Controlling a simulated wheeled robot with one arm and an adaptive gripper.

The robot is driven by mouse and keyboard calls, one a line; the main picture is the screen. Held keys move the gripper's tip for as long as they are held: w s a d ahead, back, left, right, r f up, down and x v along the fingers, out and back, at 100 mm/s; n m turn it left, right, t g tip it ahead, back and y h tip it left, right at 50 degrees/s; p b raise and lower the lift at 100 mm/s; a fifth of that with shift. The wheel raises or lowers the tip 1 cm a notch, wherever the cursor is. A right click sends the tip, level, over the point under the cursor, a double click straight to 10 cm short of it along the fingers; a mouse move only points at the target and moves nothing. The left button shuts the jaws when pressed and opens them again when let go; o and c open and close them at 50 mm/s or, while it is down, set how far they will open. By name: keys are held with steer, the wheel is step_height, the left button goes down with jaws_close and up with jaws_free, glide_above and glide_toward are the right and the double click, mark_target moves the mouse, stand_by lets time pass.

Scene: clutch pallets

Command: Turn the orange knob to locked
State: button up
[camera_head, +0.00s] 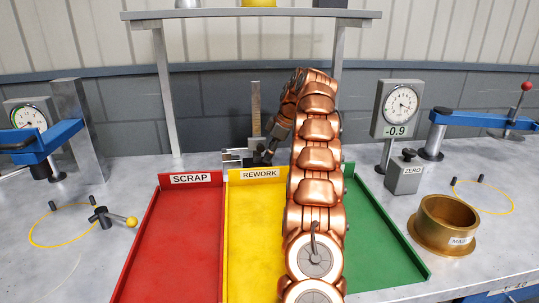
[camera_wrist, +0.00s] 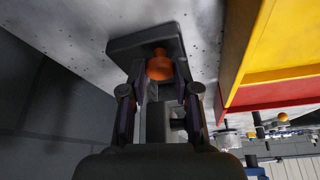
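The orange knob (camera_wrist: 160,68) shows in the wrist view, set at a dark block-like fixture (camera_wrist: 124,46) on the grey bench. My gripper (camera_wrist: 161,76) has one finger on each side of the knob, and the fingers look closed against it. Parts of the knob's sides are hidden by the fingers. In the head view my gripper (camera_head: 266,154) is at the back of the bench, by a small fixture (camera_head: 233,157) behind the yellow tray. My arm hides part of that spot, and I cannot make out the knob or any lock marking there.
Red SCRAP (camera_head: 178,240), yellow REWORK (camera_head: 250,240) and green (camera_head: 378,240) trays lie in front. A metal post (camera_head: 256,108) stands behind the fixture. A dial gauge (camera_head: 398,104), ZERO box (camera_head: 404,174) and brass cup (camera_head: 448,222) are at right. A shelf frame (camera_head: 250,14) spans above.

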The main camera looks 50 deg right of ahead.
jaws_close()
steer(key=shift+a+f+m+t+b, duration=0.1)
steer(key=shift+m+t+b, duration=0.2)
steer(key=shift+m+b, duration=0.55)
steer(key=shift+m+h+b, duration=0.45)
steer(key=shift+m+h, duration=0.05)
steer(key=shift+m, duration=0.15)
steer(key=o, duration=0.6)
jaws_free()
